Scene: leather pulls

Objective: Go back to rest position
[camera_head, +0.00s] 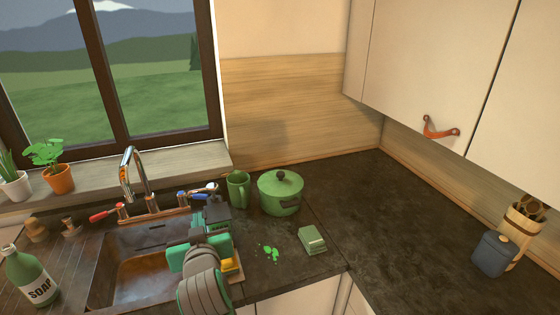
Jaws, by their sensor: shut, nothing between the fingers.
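My arm rises from the bottom of the head view, in front of the sink's right edge. My gripper (215,201) is at its far end, dark and small in the picture, above the counter between the tap (135,178) and the green mug (238,188). It is shut and holds nothing. Whether it touches anything behind it cannot be told. My arm hides part of the sink (140,270) and the counter beside it.
A green lidded pot (280,196), a green block (312,240) and a green splash (270,253) are on the dark counter (385,225). A soap bottle (30,275) stands left. A cabinet with a leather pull (440,130) overhangs the right. The counter's middle right is clear.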

